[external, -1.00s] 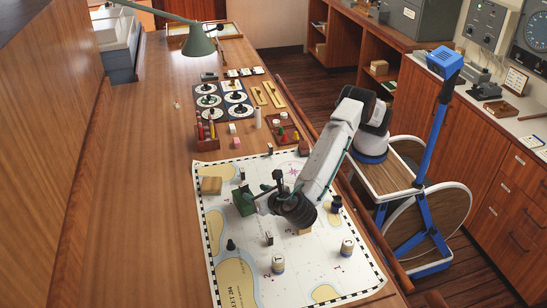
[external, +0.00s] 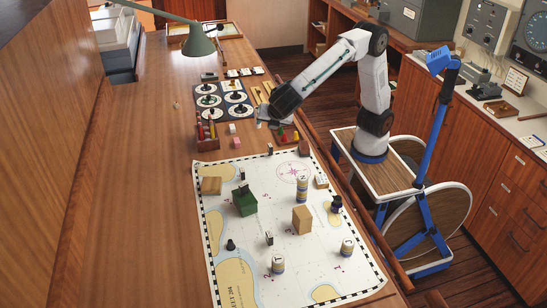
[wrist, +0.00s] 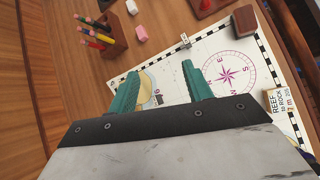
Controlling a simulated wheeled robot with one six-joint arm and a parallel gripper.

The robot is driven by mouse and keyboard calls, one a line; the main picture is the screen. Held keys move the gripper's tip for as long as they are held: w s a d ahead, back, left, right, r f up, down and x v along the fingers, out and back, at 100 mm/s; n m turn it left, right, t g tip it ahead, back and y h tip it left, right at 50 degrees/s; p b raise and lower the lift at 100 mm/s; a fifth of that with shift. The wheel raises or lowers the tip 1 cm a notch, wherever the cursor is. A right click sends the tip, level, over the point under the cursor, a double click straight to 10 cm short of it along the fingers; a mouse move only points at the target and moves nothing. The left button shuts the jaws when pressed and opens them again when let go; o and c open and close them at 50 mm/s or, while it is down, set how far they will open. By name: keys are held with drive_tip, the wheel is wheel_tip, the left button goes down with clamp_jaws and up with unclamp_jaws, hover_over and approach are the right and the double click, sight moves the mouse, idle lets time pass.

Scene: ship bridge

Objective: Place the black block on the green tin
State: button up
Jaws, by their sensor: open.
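The green tin (external: 244,203) stands on the upper left part of the chart, left of its middle. A small dark piece (external: 241,189) shows at its top; it looks like the black block resting there, but it is too small to be sure. My gripper (external: 266,120) is away from the tin, raised beyond the far end of the chart near the red tray. In the wrist view my gripper (wrist: 160,72) is open, with two teal fingers apart and nothing between them. The green tin is not visible in the wrist view.
A pencil holder (external: 207,136) and red tray (external: 287,134) lie beyond. The lamp (external: 198,42) overhangs the far table. The left tabletop is clear.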

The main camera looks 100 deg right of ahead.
drive_tip(key=s+d+f+m+y, duration=0.1)
drive_tip(key=s+d+m+y, duration=0.35)
drive_tip(key=s, duration=0.75)
drive_tip(key=s+d+f+m+y, duration=0.15)
drive_tip(key=s+d+m, duration=0.35)
drive_tip(key=s+d, duration=0.6)
drive_tip(key=s+a+f+m+y, duration=0.1)
drive_tip(key=s+f+m, duration=0.4)
drive_tip(key=s, duration=0.5)
drive_tip(key=shift+s+a+f+y, duration=0.25)
drive_tip(key=shift+s+y, duration=0.1)
drive_tip(key=shift+y, duration=0.35)
